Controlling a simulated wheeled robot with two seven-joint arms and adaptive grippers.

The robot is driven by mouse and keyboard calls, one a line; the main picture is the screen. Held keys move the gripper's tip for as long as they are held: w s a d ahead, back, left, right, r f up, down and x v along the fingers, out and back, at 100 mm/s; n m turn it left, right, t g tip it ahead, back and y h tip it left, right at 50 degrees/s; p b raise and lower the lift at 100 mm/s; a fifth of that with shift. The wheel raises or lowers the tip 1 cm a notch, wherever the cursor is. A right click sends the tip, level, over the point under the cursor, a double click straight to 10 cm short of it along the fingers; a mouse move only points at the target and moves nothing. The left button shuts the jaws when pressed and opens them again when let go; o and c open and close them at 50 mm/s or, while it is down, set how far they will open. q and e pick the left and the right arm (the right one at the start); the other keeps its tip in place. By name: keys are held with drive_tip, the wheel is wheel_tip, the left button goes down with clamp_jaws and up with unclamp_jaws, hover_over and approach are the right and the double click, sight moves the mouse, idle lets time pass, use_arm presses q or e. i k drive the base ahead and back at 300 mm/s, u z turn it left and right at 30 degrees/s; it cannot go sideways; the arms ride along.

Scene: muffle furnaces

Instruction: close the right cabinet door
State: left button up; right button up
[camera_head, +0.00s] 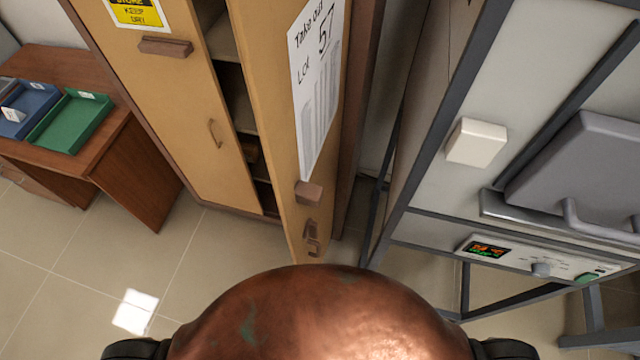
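A tan wooden cabinet stands at the upper middle. Its right door (272,90) is swung open toward me and shows nearly edge-on. A white paper sign (315,90) with handwriting is on that door, with a brown block (308,193) and a handle (312,238) below it. The left door (170,85) looks shut and has a curved handle (215,133) and a brown block (166,46). Dark shelves (240,110) show in the gap between the doors. Neither of my grippers is in view.
A grey furnace (580,175) on a dark metal frame stands close at the right of the cabinet. A brown desk (130,150) with a green tray (70,122) and a blue tray (28,108) is at the left. Tiled floor (190,270) is clear in front.

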sight(293, 54)
drive_tip(key=k, duration=1.1)
drive_tip(key=z, duration=0.45)
